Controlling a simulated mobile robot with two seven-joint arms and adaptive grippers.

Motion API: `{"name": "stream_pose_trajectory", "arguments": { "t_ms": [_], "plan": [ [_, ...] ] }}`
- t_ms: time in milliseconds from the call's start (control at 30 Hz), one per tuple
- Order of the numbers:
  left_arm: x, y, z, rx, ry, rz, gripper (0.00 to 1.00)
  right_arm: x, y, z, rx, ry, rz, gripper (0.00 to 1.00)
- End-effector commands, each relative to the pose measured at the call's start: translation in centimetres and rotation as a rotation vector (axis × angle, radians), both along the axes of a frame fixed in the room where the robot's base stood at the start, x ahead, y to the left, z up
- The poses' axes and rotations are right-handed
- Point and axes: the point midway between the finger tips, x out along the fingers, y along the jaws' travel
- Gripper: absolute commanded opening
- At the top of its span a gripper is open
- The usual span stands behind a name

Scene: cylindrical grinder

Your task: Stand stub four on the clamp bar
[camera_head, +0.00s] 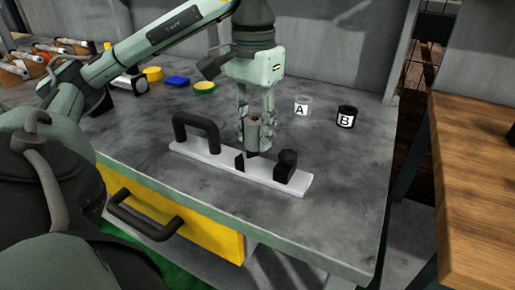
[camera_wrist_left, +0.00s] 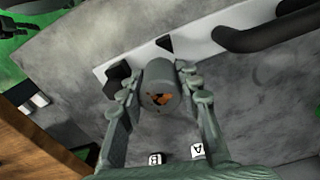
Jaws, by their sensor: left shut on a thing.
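My left gripper (camera_head: 256,130) points down over the bench at the far edge of the clamp bar. It is shut on a grey cylindrical stub (camera_wrist_left: 160,86) with a rusty, orange-marked top, which also shows between the fingers in the head view (camera_head: 254,121). The clamp bar (camera_head: 214,158) is a white strip with a black arched handle at its left and black blocks on its middle and right. In the left wrist view the stub overlaps the bar (camera_wrist_left: 200,42) near its black blocks. Whether its base touches the bar cannot be told. My right gripper is out of view.
Yellow, blue and green-yellow items (camera_head: 178,81) lie at the back left. A wooden table (camera_head: 480,150) stands at right. The bench's right front is clear.

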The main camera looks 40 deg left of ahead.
Motion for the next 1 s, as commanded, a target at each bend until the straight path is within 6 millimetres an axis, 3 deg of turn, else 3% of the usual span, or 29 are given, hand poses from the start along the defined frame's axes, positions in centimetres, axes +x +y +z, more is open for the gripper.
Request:
{"name": "stream_pose_trajectory", "arguments": {
  "t_ms": [200, 433, 1000],
  "plan": [
    [0.1, -0.6, -1.5, 0.003, 0.000, 0.002, 0.00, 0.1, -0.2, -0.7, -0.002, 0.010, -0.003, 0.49],
    [0.0, -0.6, -4.4, 0.001, 0.005, 0.001, 0.00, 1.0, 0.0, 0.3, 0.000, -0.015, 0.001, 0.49],
    [0.1, -1.0, -5.5, -0.009, 0.007, -0.006, 0.00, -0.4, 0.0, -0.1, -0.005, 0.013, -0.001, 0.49]
  ]
}}
